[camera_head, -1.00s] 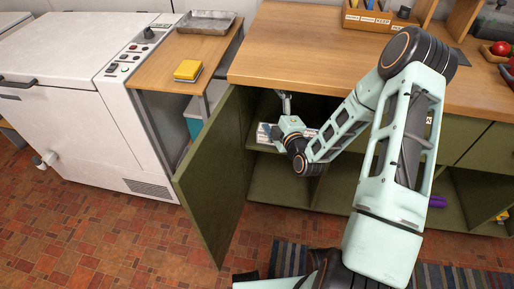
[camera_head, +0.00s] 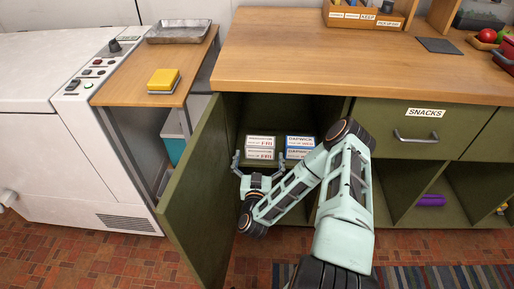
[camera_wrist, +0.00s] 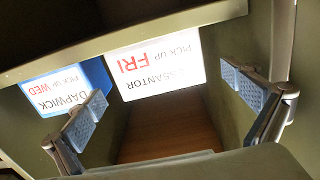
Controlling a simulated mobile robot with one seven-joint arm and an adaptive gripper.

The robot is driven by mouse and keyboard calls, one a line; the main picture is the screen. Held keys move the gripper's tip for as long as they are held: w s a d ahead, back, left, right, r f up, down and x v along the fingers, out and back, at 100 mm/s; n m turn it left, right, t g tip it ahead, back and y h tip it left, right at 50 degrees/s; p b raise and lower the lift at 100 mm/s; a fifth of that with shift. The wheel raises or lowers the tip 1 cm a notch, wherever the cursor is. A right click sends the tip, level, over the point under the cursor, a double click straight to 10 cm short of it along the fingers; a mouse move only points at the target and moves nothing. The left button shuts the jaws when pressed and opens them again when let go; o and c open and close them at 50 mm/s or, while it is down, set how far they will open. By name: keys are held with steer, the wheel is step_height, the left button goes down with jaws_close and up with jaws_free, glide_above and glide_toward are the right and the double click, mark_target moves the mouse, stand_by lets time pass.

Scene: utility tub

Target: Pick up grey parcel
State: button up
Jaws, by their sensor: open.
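The only greyish boxes I see are the left pair in the open cabinet, with pale fronts and red "FRI" lettering: an upper parcel (camera_head: 260,141) on a lower parcel (camera_head: 260,155). I cannot tell which is meant. My gripper (camera_head: 259,168) is at the cabinet opening in front of this pair, fingers spread to either side and nothing visible between them. In the wrist view, a pale "PICK UP FRI" front (camera_wrist: 160,65) appears upside down beyond and between the open fingers of my gripper (camera_wrist: 165,92). The parcels' backs are hidden.
Blue parcels (camera_head: 300,142) marked WED stand close on the right; one also shows in the wrist view (camera_wrist: 62,88). The open green door (camera_head: 198,195) stands left of my arm. The wooden countertop (camera_head: 290,65) is above. A snacks drawer (camera_head: 412,130) is at right.

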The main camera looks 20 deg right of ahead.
steer(key=b+x, duration=0.2)
steer(key=x, duration=0.8)
steer(key=shift+w, duration=0.2)
steer(key=shift+c, duration=0.6)
steer(key=c, duration=1.3)
